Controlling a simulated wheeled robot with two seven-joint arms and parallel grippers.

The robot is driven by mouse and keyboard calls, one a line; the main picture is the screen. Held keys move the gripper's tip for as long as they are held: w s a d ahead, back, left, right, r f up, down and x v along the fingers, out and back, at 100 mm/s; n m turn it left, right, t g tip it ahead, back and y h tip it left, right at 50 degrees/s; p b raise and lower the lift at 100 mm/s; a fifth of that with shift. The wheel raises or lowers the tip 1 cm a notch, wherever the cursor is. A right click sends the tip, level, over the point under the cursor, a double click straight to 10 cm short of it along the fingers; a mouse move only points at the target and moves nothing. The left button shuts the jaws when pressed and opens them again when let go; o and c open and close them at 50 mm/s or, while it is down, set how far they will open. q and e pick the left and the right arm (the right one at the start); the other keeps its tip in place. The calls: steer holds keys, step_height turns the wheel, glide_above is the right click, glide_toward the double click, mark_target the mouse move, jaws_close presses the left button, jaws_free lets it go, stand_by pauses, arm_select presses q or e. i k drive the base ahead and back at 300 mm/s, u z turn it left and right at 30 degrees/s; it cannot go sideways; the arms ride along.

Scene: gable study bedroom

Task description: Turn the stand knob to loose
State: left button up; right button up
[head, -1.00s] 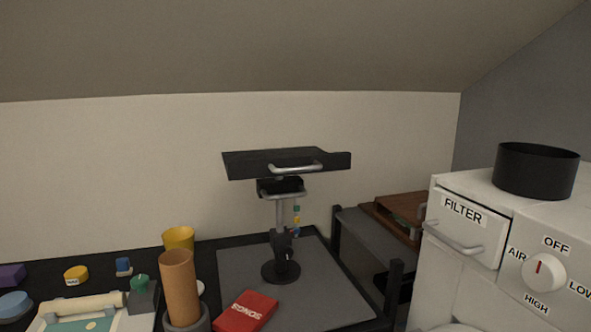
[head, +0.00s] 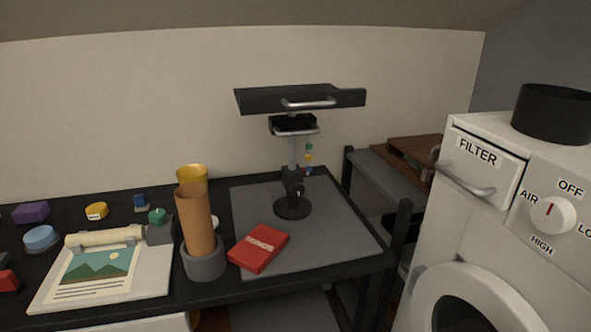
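The stand (head: 292,178) is upright on a grey mat, with a round black base, a silver pole and a black tilted tray top (head: 300,98) with a silver handle. A small dark knob (head: 299,189) shows low on the black collar of the pole, above the base. Its setting is too small to read. A string of small coloured beads (head: 309,157) hangs beside the pole. Neither of my grippers shows in the head view.
The grey mat (head: 345,235) carries a red book (head: 259,248). A brown tube stands in a grey cup (head: 204,262) left of it, before a yellow cup (head: 192,173). A white machine (head: 450,230) stands right. The mat's right part is clear.

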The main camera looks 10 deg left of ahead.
mark_target(297, 190)
steer(key=u, duration=0.05)
steer(key=k, duration=0.45)
steer(key=u, duration=0.3)
steer(key=i, duration=0.95)
steer(key=u, duration=0.9)
